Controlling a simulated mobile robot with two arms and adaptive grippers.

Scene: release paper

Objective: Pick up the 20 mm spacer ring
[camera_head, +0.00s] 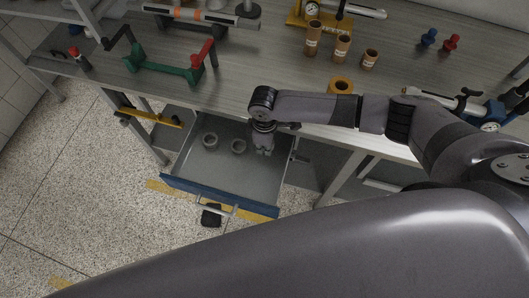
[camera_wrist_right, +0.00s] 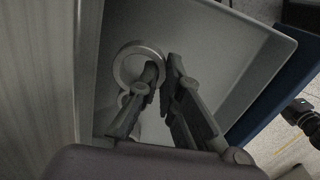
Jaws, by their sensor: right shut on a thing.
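My right gripper (camera_head: 263,150) is down inside the open drawer, to the right of two grey rings, a left one (camera_head: 210,140) and a nearer one (camera_head: 238,146). In the right wrist view the fingertips (camera_wrist_right: 165,68) are close together at the right rim of a pale grey spacer ring (camera_wrist_right: 122,60). The gripper is shut on this ring's wall. Part of another ring (camera_wrist_right: 137,90) shows below it, partly behind a finger. I cannot read the ring sizes. My left gripper is not in view.
The drawer has a blue front (camera_head: 220,197) and grey walls around the gripper. The workbench (camera_head: 240,75) edge runs close behind it. Brown tape rolls or tubes (camera_head: 341,47) and a green-and-red frame (camera_head: 165,70) stand on the bench. A black item (camera_head: 211,215) lies below the drawer front.

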